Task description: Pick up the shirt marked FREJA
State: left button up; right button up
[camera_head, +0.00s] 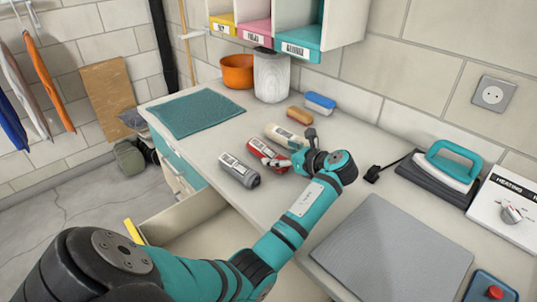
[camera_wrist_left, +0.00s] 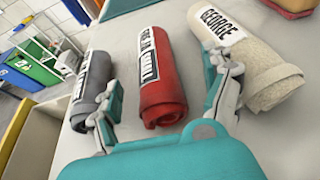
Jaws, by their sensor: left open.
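Three rolled shirts lie side by side on the worktop: a grey one (camera_head: 239,170), a red one (camera_head: 264,151) and a cream one (camera_head: 288,138). In the left wrist view, the cream shirt (camera_wrist_left: 245,55) is marked GEORGE. The labels on the red shirt (camera_wrist_left: 160,75) and the grey shirt (camera_wrist_left: 92,85) are too slanted to read surely, so I cannot tell which is marked FREJA. My left gripper (camera_head: 291,150) is open and empty. In the wrist view its fingers (camera_wrist_left: 165,78) appear on either side of the red shirt; contact is unclear. My right gripper is not visible.
A teal mat (camera_head: 201,112), an orange bowl (camera_head: 237,71) and a grey-white bin (camera_head: 271,76) stand behind. Two brushes lie near the wall. An iron (camera_head: 451,165) and a grey pad (camera_head: 390,250) are at right. An open drawer (camera_head: 185,215) juts out at the front.

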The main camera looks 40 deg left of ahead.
aim_at(271, 153)
pick_arm(q)
jog(key=x, duration=0.4)
jog(key=shift+s+f, duration=0.1)
jog(key=shift+s, duration=0.1)
jog(key=shift+a+f, duration=0.2)
jog(key=shift+a, duration=0.15)
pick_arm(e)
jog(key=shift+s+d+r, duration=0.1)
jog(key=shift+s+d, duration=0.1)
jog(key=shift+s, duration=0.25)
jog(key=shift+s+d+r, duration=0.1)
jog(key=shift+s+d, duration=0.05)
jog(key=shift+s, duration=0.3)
pick_arm(q)
jog(key=shift+c, duration=1)
jog(key=c, duration=1.2)
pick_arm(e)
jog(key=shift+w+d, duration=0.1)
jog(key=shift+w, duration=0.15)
pick_arm(q)
jog(key=shift+o, duration=0.2)
jog(key=shift+r, duration=0.15)
